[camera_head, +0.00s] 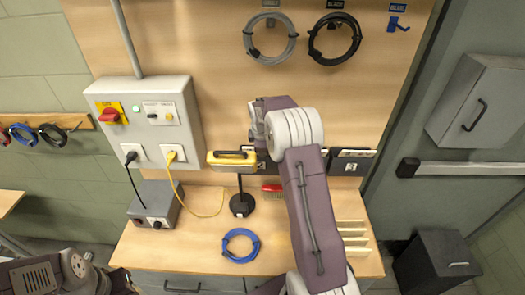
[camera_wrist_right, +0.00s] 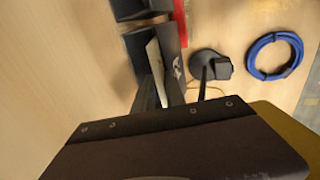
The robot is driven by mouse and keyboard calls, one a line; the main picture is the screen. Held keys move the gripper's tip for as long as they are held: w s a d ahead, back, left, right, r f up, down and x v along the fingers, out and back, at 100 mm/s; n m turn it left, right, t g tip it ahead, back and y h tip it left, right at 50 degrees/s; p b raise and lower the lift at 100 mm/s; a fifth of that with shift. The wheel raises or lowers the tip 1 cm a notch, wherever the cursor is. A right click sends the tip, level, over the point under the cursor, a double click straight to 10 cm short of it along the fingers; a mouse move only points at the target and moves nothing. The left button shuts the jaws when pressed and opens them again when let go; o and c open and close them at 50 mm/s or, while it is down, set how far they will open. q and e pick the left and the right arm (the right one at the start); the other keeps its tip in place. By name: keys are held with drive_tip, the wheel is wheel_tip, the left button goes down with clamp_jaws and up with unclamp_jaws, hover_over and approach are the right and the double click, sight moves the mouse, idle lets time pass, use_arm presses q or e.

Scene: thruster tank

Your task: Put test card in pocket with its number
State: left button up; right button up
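My right arm reaches up to the back wall in the head view, and its wrist hides the fingers there. In the wrist view my right gripper (camera_wrist_right: 162,90) has its dark fingers close together on a thin cream test card (camera_wrist_right: 155,62). The card stands at a dark pocket (camera_wrist_right: 172,48) with a white mark, partly behind its front plate. I cannot read the mark or tell how deep the card sits. Another pocket (camera_head: 345,166) on the right has a white number label. My left arm shows at the lower left, but its fingertips do not.
A yellow device (camera_head: 231,160) is left of my right wrist, above a black stand (camera_head: 241,205). A blue cable coil (camera_head: 240,258) and a red brush (camera_head: 271,188) are on the bench. Light slats (camera_head: 352,232) stand at the right. A grey power box (camera_head: 150,115) is on the wall.

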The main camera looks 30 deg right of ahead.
drive_tip(key=shift+s+a+f, duration=0.2)
drive_tip(key=shift+s+f, duration=0.2)
drive_tip(key=shift+f, duration=0.1)
drive_tip(key=b+v, duration=0.2)
drive_tip(key=v, duration=0.7)
drive_tip(key=shift+w+r, duration=0.3)
drive_tip(key=shift+r, duration=0.2)
drive_tip(key=shift+w+d, duration=0.1)
drive_tip(key=shift+d, duration=0.1)
